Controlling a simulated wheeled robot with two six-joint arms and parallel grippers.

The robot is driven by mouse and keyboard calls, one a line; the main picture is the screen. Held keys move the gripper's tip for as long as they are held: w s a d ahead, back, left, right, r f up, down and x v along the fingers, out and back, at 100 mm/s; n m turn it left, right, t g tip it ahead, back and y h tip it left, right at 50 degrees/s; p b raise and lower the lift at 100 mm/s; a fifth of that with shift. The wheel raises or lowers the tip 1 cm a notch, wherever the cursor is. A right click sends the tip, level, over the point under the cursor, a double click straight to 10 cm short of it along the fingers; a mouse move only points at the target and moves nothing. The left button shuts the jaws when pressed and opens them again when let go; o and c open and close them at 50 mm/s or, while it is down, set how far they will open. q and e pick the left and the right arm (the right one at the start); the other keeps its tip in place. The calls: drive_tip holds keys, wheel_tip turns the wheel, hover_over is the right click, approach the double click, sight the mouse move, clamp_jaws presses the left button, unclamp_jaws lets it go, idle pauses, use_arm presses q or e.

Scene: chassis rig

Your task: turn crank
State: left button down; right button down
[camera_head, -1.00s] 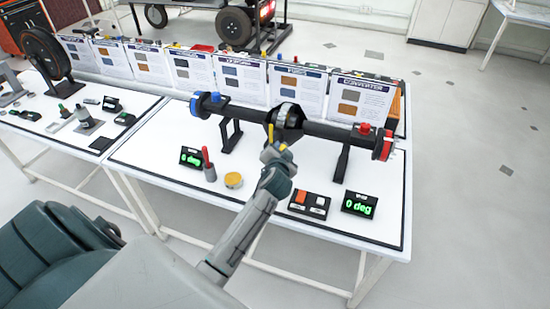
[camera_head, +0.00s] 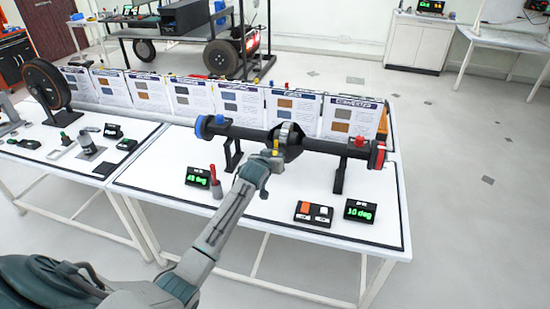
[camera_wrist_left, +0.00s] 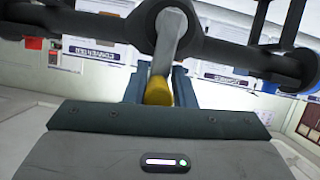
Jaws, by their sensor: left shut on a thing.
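The axle rig (camera_head: 330,148) is a dark horizontal tube on stands, with a blue left end and a red right end. The grey crank (camera_wrist_left: 172,38) sits at its central hub (camera_head: 289,140). Its yellow handle (camera_head: 275,151) points toward me. My left gripper (camera_head: 266,162) is shut on this handle, in front of and slightly below the hub. The left wrist view shows the yellow handle (camera_wrist_left: 158,92) between the two fingers, partly hidden by the gripper body. The right display (camera_head: 360,210) reads 10 deg; the left display (camera_head: 198,177) has blurred green digits. My right gripper is not in view.
A two-button box (camera_head: 313,213) and a holder with a red stick (camera_head: 214,183) stand on the white table (camera_head: 285,225). Printed boards (camera_head: 350,117) line its back. A black wheel (camera_head: 46,84) stands on the left table. Open floor lies right.

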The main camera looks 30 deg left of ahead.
use_arm(q)
drive_tip(key=shift+s+f+n+h, duration=0.15)
drive_tip(key=shift+f+n+h, duration=0.15)
drive_tip(key=shift+f, duration=0.15)
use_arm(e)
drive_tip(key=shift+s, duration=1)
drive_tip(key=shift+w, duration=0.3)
use_arm(q)
drive_tip(key=c, duration=1.6)
unclamp_jaws()
drive_tip(key=o, duration=0.3)
drive_tip(key=shift+d, duration=0.1)
drive_tip(key=shift+w+d+r, duration=0.15)
drive_tip(key=shift+w+r, duration=0.05)
drive_tip(key=shift+w, duration=0.05)
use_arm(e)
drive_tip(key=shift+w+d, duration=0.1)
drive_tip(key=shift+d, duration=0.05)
use_arm(q)
drive_tip(key=shift+s+a+r, duration=0.15)
drive_tip(key=shift+s+a, duration=0.05)
drive_tip(key=shift+a, duration=0.1)
drive_tip(key=b+v, duration=0.2)
drive_tip(key=v, duration=0.8)
drive_tip(key=shift+s+d+b, duration=0.15)
drive_tip(key=shift+s+b, duration=0.1)
drive_tip(key=shift+b, duration=0.1)
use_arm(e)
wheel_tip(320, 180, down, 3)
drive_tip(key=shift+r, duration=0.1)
